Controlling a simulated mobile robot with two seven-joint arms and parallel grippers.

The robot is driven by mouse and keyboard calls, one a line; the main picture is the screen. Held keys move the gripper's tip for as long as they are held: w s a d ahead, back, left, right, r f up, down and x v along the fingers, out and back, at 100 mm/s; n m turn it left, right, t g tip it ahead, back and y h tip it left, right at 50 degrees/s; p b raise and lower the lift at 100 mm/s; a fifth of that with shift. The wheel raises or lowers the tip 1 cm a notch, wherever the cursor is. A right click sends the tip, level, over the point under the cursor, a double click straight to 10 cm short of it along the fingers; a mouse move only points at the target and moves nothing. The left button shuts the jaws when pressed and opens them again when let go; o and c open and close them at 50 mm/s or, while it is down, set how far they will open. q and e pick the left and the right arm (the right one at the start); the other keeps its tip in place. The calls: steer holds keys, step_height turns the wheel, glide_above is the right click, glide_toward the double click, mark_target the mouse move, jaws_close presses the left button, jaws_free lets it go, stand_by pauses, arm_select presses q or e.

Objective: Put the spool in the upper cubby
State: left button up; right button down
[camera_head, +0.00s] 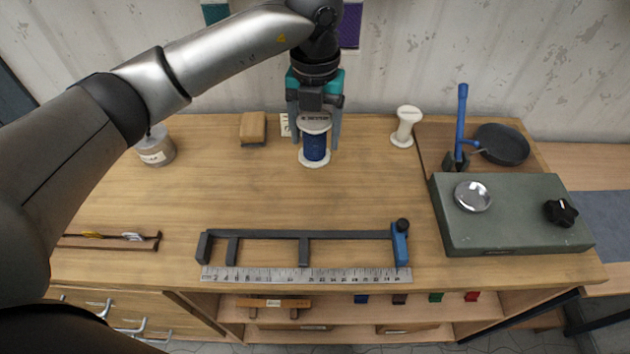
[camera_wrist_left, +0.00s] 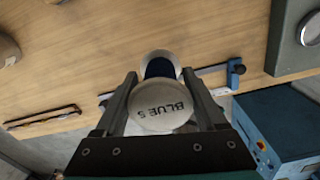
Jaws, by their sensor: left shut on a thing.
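The spool (camera_head: 314,147) has white flanges and dark blue thread. My left gripper (camera_head: 318,130) points down and is shut on it near the top, one finger on each side. The spool is upright over the back middle of the bench; I cannot tell whether its base touches the wood. In the left wrist view its white top (camera_wrist_left: 160,112) reads "BLUE 5" between the fingers. An open shelf space (camera_head: 345,312) shows under the bench's front edge; I cannot tell whether it is the upper cubby. My right gripper is not in view.
A white spool (camera_head: 405,127), a tan block (camera_head: 253,128) and a tin (camera_head: 155,147) stand at the back. A dark clamp bar (camera_head: 300,235) and a ruler (camera_head: 300,275) lie along the front. A green box (camera_head: 510,220) is at right. The bench's middle is clear.

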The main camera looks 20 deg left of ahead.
arm_select(q)
step_height(320, 180, down, 14)
steer(key=shift+r, duration=0.25)
steer(key=shift+f+b, duration=0.1)
steer(key=shift+b, duration=0.2)
steer(key=o, duration=1.4)
steer(key=shift+o, duration=0.2)
step_height(320, 180, up, 12)
steer(key=shift+r, duration=0.15)
